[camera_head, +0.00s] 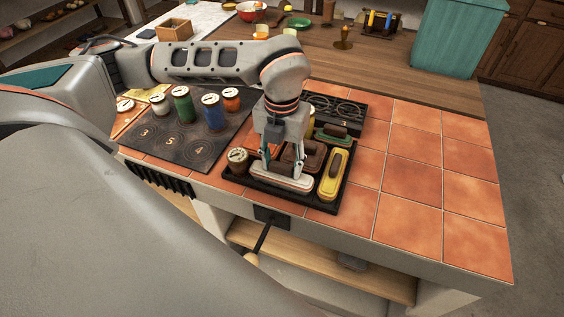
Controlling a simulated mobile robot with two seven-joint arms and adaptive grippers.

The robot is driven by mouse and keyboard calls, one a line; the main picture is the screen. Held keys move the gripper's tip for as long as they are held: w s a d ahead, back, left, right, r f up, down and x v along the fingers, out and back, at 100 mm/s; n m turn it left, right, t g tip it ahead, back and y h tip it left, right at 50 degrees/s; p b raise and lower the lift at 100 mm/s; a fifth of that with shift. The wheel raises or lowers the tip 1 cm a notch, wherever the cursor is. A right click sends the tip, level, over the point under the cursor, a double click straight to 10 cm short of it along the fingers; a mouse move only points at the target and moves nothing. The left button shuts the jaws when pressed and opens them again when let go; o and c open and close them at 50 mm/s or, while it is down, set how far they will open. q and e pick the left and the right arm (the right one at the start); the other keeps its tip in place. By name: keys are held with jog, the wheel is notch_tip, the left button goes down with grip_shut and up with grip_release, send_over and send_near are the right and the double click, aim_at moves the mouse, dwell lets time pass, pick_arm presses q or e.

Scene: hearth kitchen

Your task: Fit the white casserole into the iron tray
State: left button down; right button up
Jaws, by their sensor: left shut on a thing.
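The white casserole (279,184) is a low oblong dish at the front of the dark iron tray (298,201) on the tiled counter. My left gripper (283,172) reaches down from above and is shut on it. The casserole appears within the tray's front edge, but I cannot tell whether it rests on the tray floor. The gripper hides part of its top. The tray also holds a yellow oblong dish (334,174) at its right, a brown dish (302,154) in the middle and a green dish (331,133) behind. My right gripper is not in view.
A jar (238,161) stands at the tray's left corner. A dark numbered plate (180,147) with several lidded jars, including a green one (183,104) and a blue one (213,113), lies to the left. The orange tiles (415,180) to the right are clear.

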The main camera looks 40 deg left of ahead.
aim_at(282, 164)
pick_arm(q)
jog(key=shift+f, duration=0.2)
jog(key=c, duration=1.1)
grip_release()
jog(key=shift+r, duration=0.1)
jog(key=shift+r, duration=0.25)
notch_tip(282, 164, up, 12)
jog(key=shift+f+p, duration=0.1)
jog(key=shift+p, duration=0.25)
